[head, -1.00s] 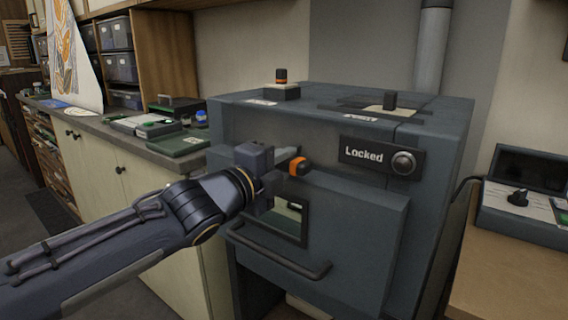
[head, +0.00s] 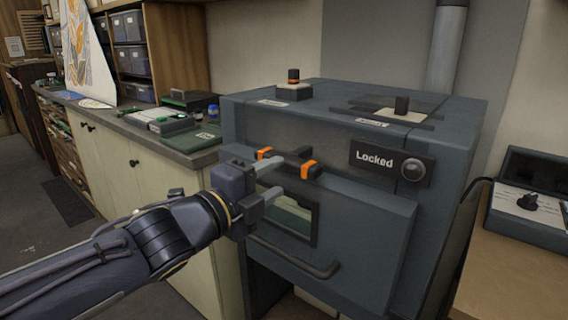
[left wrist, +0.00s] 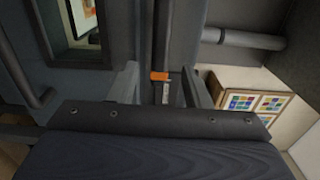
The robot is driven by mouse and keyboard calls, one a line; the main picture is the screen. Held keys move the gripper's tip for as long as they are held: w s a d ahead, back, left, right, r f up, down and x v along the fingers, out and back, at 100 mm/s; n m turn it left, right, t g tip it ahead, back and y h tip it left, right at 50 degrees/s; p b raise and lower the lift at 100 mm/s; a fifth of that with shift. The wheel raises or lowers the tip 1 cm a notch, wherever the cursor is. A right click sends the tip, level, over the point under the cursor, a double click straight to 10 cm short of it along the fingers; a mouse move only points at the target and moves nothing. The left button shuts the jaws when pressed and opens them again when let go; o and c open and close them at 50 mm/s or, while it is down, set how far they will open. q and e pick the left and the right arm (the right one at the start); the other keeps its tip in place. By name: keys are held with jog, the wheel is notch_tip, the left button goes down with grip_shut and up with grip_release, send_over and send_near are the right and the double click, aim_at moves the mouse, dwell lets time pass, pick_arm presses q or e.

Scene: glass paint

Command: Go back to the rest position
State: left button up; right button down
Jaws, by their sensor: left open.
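My left gripper (head: 270,181) is open and empty in front of the grey kiln (head: 345,220). Its fingers point at the kiln's front, just short of a dark latch handle with orange ends (head: 309,170). In the left wrist view, the open fingers (left wrist: 157,85) frame an orange end of the latch (left wrist: 160,76), with a gap between. The kiln door with its small window (head: 290,219) and lower bar handle (head: 300,262) looks closed. A sign reading "Locked" (head: 376,158) is beside a round knob. My right gripper is not in view.
A counter (head: 180,142) with a green case (head: 196,138) and small boxes runs along the left. A wooden table (head: 515,270) with a control box (head: 525,212) stands close on the right. Open floor (head: 40,215) shows at the lower left.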

pick_arm(q)
jog(key=shift+s+a, duration=0.15)
jog(key=shift+s, duration=0.1)
